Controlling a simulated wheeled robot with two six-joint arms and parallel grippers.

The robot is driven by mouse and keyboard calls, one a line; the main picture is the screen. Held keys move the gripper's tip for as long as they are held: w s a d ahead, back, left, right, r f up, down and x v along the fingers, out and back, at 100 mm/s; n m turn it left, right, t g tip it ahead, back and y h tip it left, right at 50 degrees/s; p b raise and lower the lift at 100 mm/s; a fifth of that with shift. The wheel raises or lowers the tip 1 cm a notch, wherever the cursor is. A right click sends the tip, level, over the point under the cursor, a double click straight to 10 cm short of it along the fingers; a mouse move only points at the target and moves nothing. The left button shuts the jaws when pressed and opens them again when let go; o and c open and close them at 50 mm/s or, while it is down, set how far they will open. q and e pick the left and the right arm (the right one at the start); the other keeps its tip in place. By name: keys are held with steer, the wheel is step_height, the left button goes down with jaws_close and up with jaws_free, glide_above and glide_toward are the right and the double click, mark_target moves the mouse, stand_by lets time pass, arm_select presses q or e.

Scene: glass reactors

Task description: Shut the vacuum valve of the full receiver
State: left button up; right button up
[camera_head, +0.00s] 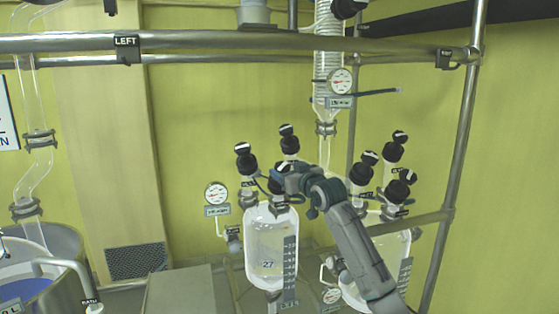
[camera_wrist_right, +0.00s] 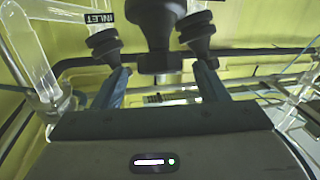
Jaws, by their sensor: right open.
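The left glass receiver (camera_head: 262,245), marked 27, hangs upright with black valve knobs above it, one at the left (camera_head: 245,160) and one at the back (camera_head: 288,140). The right receiver (camera_head: 405,245) is partly hidden behind my right arm; several black knobs (camera_head: 362,168) stand over it. I cannot tell the fill levels. My right gripper (camera_head: 278,182) is over the top of the left receiver. In the wrist view its open fingers (camera_wrist_right: 163,75) stand either side of a dark knob (camera_wrist_right: 158,35); contact cannot be told. The vacuum label is not readable. My left gripper is not in view.
Metal rails (camera_head: 220,43) cross above, and a post (camera_head: 465,130) stands at the right. A gauge (camera_head: 216,194) is left of the receiver, another (camera_head: 340,82) above. Two more knobs (camera_wrist_right: 103,45) (camera_wrist_right: 198,33) flank the middle one, near an INLET label (camera_wrist_right: 104,18).

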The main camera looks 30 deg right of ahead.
mark_target(279, 167)
steer(key=w+p, duration=0.1)
steer(key=w, duration=0.3)
steer(key=shift+r+p, duration=0.15)
steer(key=shift+p, duration=0.25)
steer(key=shift+w+d, duration=0.1)
steer(key=shift+w, duration=0.5)
steer(key=c, duration=1)
steer(key=shift+f, duration=0.2)
steer(key=shift+m+h, duration=0.4)
steer(key=shift+h, duration=0.1)
